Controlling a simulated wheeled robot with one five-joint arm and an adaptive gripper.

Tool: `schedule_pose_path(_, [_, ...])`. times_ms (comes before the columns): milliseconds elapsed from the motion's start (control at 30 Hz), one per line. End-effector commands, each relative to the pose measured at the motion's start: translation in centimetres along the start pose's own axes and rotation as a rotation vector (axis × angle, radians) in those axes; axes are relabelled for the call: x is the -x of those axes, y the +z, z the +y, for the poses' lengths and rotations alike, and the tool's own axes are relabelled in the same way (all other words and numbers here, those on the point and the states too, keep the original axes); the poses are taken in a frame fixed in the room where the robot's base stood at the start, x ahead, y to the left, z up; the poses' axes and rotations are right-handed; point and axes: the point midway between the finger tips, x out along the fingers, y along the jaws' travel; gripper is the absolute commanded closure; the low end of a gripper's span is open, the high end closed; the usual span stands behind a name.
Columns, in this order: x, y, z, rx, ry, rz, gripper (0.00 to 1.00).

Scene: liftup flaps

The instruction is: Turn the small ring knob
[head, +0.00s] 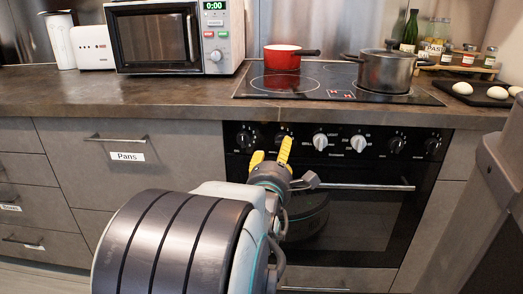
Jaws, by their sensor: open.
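The oven's black control panel (340,155) carries a row of knobs under the counter edge. Black knobs with white markings sit at its left (243,138) and right ends (396,145); two pale knobs (320,141) are in the middle. The labels are too small for me to tell which is the small ring knob. My gripper (270,156) has yellow fingertips spread apart, with nothing seen between them. It is in front of the left part of the panel, and its right finger partly covers the second knob from the left. I cannot tell whether it touches.
The oven door handle (370,187) runs just below the panel, beside my gripper. A red pan (283,58) and a metal pot (385,71) stand on the cooktop (262,99). A microwave (155,40) is at the left. A "Pans" drawer (75,165) is left of the oven.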

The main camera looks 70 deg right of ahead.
Motion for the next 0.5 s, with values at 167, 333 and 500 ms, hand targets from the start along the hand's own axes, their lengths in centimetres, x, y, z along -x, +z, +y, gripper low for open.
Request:
schedule_pose_path(167, [-1.3,0.2,0.1,0.004,-0.002,-0.001,0.41])
schedule_pose_path(333, [-3.0,-0.1,-0.3,0.003,0.002,-0.003,0.41])
schedule_pose_path(500, [-4.7,-0.1,-0.3,0.002,0.003,-0.003,0.41])
